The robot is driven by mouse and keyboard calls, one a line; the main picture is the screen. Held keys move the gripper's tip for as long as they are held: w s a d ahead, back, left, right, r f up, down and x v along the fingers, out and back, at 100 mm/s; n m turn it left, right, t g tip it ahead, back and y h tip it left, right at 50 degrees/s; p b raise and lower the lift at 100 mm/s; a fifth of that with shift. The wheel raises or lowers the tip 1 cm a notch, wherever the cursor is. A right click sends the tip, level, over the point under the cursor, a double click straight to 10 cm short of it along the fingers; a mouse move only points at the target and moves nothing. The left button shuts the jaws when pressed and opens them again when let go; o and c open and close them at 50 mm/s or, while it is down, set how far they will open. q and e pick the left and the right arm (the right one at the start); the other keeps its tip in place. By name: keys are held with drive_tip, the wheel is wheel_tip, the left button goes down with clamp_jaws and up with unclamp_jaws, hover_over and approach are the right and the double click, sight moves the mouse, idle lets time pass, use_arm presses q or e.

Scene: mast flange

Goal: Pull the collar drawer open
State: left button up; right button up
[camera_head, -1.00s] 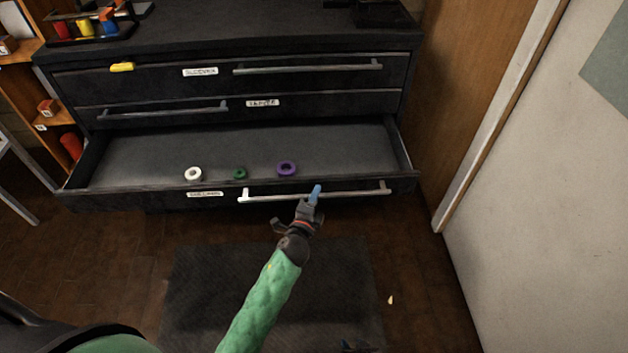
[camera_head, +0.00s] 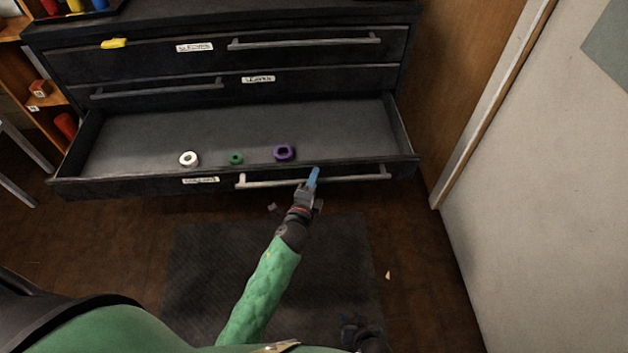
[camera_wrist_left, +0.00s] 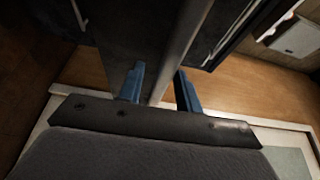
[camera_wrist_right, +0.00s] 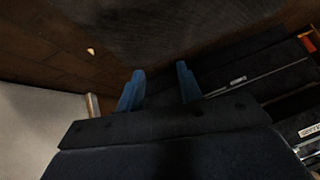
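The bottom drawer (camera_head: 110,188) stands pulled out from the black cabinet, its label (camera_head: 201,181) too blurred to read. Inside, near its front, lie a white ring (camera_head: 189,159), a green ring (camera_head: 236,158) and a purple ring (camera_head: 284,152). My left gripper (camera_head: 313,177) is at the drawer's bar handle (camera_head: 262,183), right of its middle. In the left wrist view, the handle (camera_wrist_left: 190,42) passes between the blue fingers (camera_wrist_left: 160,85), which stand apart with a gap beside it. My right gripper (camera_head: 358,332) is low, over the floor mat; its fingers (camera_wrist_right: 160,85) are apart and empty.
Two shut drawers with bar handles, the upper (camera_head: 305,42) and middle (camera_head: 150,90), sit above. A yellow item (camera_head: 114,43) is on the upper front. A wooden shelf (camera_head: 35,55) is left; a pale wall (camera_head: 540,200) is right. A dark mat (camera_head: 200,270) covers the floor in front.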

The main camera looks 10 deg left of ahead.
drive_tip(key=shift+s, duration=0.15)
use_arm(q)
drive_tip(key=shift+s, duration=0.3)
drive_tip(key=s, duration=0.7)
drive_tip(key=shift+a+b, duration=0.35)
drive_tip(key=shift+a, duration=0.05)
use_arm(e)
drive_tip(key=shift+f, duration=0.35)
use_arm(q)
drive_tip(key=shift+s, duration=0.1)
